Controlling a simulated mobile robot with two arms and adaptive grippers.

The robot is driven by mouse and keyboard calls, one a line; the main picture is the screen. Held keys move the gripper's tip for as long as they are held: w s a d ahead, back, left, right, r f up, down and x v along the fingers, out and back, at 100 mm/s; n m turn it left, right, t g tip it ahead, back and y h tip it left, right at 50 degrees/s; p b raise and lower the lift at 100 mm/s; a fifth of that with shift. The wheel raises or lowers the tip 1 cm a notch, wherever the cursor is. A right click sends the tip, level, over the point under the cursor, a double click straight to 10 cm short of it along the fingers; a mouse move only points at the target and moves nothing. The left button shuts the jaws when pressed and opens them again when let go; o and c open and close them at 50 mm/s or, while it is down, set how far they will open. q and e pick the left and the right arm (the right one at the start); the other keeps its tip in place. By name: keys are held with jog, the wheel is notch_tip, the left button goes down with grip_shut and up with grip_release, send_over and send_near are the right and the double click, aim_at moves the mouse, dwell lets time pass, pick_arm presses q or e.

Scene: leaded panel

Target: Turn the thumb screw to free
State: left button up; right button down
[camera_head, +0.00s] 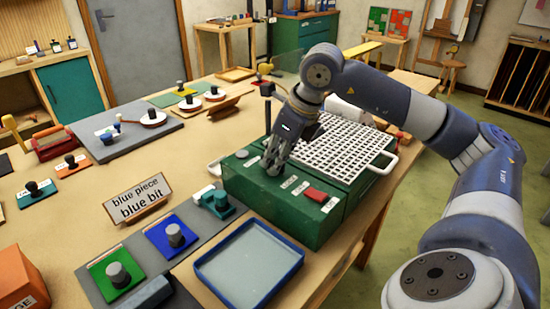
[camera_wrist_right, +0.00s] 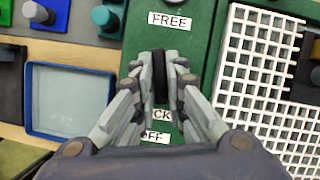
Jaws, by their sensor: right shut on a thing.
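A green machine box (camera_head: 255,196) with a white grid top (camera_head: 340,143) stands on the table. My right gripper (camera_head: 273,168) reaches down onto its near-left part. In the wrist view the right gripper (camera_wrist_right: 160,82) is shut on the black thumb screw (camera_wrist_right: 160,70), with a finger on each side. The screw's black handle lies roughly along the line between the FREE label (camera_wrist_right: 169,20) and the partly covered LOCK label (camera_wrist_right: 162,115). In the head view the fingers hide the screw. My left gripper is not in view.
A red switch (camera_head: 316,194) sits near the box's front edge. A blue-rimmed tray (camera_head: 203,270) lies in front of the box. Green (camera_head: 115,290) and blue (camera_head: 160,248) plates with grey knobs stand left of it, by a "blue piece, blue bit" sign (camera_head: 137,198).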

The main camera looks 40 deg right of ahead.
jog(key=shift+m+h, duration=0.4)
jog(key=shift+m, duration=0.6)
jog(key=c, duration=1.6)
grip_release()
jog(key=shift+c, duration=0.2)
jog(key=v, duration=1.2)
jog(key=shift+r, duration=0.1)
